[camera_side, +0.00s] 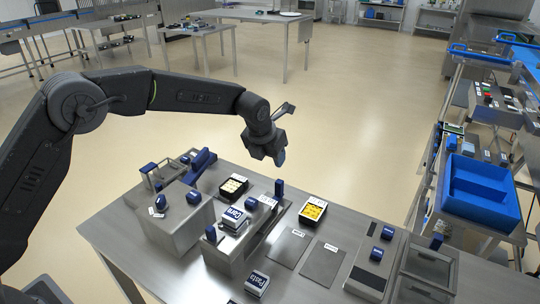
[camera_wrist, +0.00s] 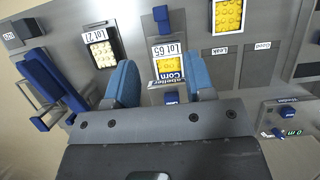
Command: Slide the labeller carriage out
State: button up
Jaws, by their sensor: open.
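The labeller (camera_side: 232,247) is a grey metal unit in the middle of the steel table, with blue knobs and an upright blue post (camera_side: 279,188) at its far end. Its "Labeller" tag (camera_wrist: 166,84) shows in the wrist view, beside a yellow-filled tray marked Corn and Lot 65 (camera_wrist: 170,66). I cannot make out the carriage's edges or how far it stands out. My gripper (camera_side: 277,150) is in the air above the far side of the table, apart from everything. Its two blue-padded fingers (camera_wrist: 161,80) are open with nothing held between them; the labeller shows beyond them.
A black tray of pale pieces (camera_side: 233,187) and one of yellow pieces (camera_side: 313,210) stand on either side of the labeller. Two flat grey plates (camera_side: 290,247) lie to the right. Blue bins (camera_side: 480,190) stand farther right.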

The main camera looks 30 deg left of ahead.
aim_at(280, 191)
jog(key=shift+c, duration=0.3)
